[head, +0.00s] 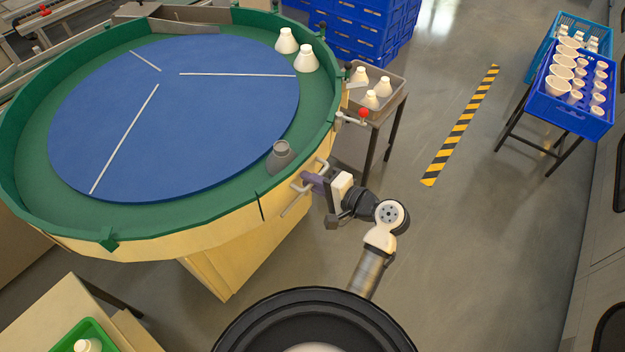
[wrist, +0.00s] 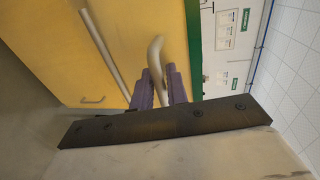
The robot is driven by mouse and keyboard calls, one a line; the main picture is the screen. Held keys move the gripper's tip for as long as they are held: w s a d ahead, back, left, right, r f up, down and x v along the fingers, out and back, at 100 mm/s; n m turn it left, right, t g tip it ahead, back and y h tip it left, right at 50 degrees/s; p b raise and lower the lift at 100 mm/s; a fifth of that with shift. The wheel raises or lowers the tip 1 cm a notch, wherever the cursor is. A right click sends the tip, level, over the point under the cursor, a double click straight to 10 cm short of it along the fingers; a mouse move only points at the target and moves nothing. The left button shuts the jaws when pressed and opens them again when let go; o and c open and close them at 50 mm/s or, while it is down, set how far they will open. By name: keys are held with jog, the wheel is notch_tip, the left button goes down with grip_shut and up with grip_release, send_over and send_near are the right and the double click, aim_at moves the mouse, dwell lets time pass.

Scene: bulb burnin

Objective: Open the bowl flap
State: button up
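The round bowl has a green rim and yellow outer wall (head: 150,240). A wall section with pale bar handles (head: 322,166), right of a dark vertical seam, looks like the flap; it stands in line with the rim, no gap visible. My gripper (head: 309,182) is at this wall from outside. In the wrist view, the purple fingers (wrist: 161,88) lie close on both sides of a bent pale handle (wrist: 156,52) and look shut on it. A second straight bar (wrist: 100,45) runs beside it on the yellow panel (wrist: 60,35).
A grey cup-like piece (head: 281,156) stands inside the bowl near the flap. Two white bulbs (head: 287,40) stand farther back. A red-knobbed lever (head: 363,113) juts out by a tray table (head: 398,92).

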grip_shut()
jog(key=shift+f, duration=0.1)
